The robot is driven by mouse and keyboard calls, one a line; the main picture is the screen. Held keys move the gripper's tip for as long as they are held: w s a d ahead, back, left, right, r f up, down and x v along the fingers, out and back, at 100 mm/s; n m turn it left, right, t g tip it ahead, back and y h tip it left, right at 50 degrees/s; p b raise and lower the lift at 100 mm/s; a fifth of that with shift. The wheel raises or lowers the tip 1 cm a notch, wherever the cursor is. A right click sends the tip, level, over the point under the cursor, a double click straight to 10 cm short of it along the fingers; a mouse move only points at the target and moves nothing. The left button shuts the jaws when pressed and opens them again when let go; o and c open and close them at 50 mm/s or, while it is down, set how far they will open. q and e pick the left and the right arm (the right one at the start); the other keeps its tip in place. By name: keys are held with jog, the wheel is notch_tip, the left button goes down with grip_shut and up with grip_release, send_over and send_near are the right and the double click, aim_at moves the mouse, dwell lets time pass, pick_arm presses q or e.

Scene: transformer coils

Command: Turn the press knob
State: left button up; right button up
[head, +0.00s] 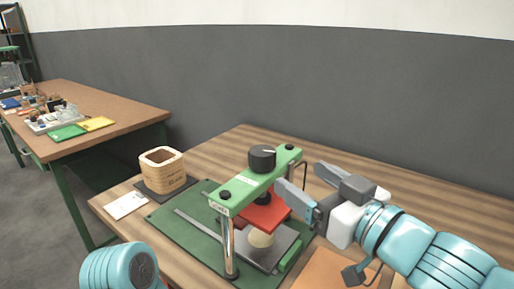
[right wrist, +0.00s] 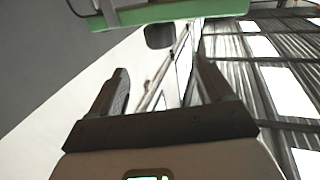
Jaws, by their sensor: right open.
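The black press knob (head: 262,158) sits on top of the green crossbar (head: 235,195) of the press. A dark rounded shape under the green bar in the right wrist view looks like the knob (right wrist: 160,36). My right gripper (head: 299,176) is open and empty, to the right of the knob and apart from it. In the right wrist view the knob shows beyond the gap between the two fingers (right wrist: 162,75). My left arm shows only as a link at the bottom left; its gripper is out of view.
A red block (head: 262,217) and a round pale piece (head: 261,238) are under the crossbar. A metal post (head: 229,250) stands at its front. A wooden cup (head: 162,170) and a white card (head: 125,205) lie to the left. The table behind the press is clear.

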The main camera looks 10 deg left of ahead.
aim_at(252, 151)
jog(key=x, duration=1.2)
jog(key=shift+w+a+b, duration=0.1)
jog(key=shift+a+b, duration=0.2)
jog(key=shift+a, duration=0.05)
jog(key=shift+w+a, duration=0.5)
